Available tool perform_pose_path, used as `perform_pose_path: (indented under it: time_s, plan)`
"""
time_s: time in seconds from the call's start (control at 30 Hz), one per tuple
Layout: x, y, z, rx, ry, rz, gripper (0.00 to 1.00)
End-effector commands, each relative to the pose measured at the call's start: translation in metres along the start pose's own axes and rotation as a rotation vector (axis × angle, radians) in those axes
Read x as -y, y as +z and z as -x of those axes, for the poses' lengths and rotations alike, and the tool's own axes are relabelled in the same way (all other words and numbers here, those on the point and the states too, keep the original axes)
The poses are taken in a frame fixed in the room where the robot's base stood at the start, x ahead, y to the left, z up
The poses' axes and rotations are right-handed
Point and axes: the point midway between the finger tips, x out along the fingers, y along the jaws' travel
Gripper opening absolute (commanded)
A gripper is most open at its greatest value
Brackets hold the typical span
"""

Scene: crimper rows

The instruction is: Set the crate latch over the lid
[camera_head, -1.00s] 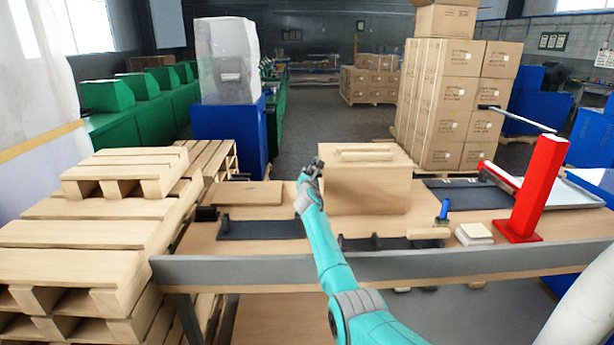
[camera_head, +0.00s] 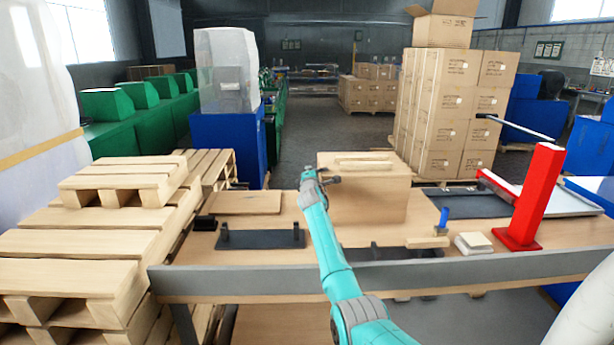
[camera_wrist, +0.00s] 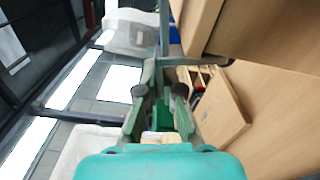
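The wooden crate (camera_head: 362,200) stands on the bench in the head view, and its lid (camera_head: 392,170) lies on top with a wooden bar handle. My gripper (camera_head: 326,178) is at the crate's left side, close to its upper left edge. In the wrist view the crate's wall (camera_wrist: 198,22) is at the upper right. A thin bar (camera_wrist: 198,61) with a dark end, likely the latch, runs from the crate's lower edge toward the fingertips of my gripper (camera_wrist: 158,84). The fingertips overlap this bar in the picture, so I cannot tell whether they grip it.
A flat wooden board (camera_head: 243,202) and a dark fixture plate (camera_head: 262,238) lie left of the crate. A blue-handled tool (camera_head: 443,220), a small pale block (camera_head: 473,243) and a red post (camera_head: 537,195) stand to the right. Pallets (camera_head: 75,240) are stacked at far left.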

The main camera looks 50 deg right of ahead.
Motion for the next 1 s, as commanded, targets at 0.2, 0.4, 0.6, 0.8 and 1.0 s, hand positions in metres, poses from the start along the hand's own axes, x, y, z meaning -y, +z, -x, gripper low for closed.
perform_pose_path:
  time_s: [0.2,0.4,0.6,0.8,1.0]
  plan:
    - [-0.0022,0.0064,0.0001,0.001,-0.001,-0.134,0.00]
    - [-0.0036,0.0098,0.0001,0.001,-0.001,-0.208,0.00]
    - [-0.0040,0.0111,0.0001,0.001,-0.002,-0.238,0.00]
    - [-0.0040,0.0114,0.0001,0.001,-0.002,-0.243,0.00]
    - [-0.0039,0.0116,0.0001,0.001,-0.002,-0.242,0.00]
